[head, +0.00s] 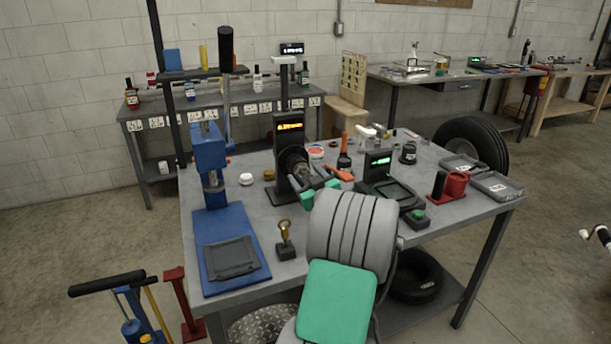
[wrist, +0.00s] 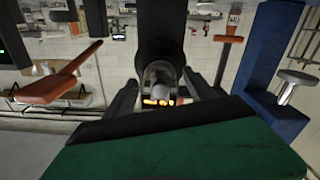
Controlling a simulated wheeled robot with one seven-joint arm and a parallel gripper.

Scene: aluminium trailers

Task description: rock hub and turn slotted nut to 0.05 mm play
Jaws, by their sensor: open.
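A black round hub (head: 293,158) is mounted on the dark upright stand with an orange-lit display (head: 290,127), on the grey workbench. My gripper (head: 313,181) is right in front of the hub, on its right side in the head view. In the wrist view my gripper's two dark fingers (wrist: 161,92) stand apart. Between them show a dark cylinder (wrist: 160,35) with a grey rounded end and the orange digits. I cannot see the fingers touching anything. The slotted nut cannot be made out, and the digits are too blurred to read.
A blue press (head: 210,155) stands left of the stand. An orange-handled tool (head: 340,174) lies just right of my gripper. A green-lit scale (head: 380,170), a red holder (head: 455,185) and grey trays (head: 497,186) are farther right. A small brass-topped piece (head: 285,240) stands near the front edge.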

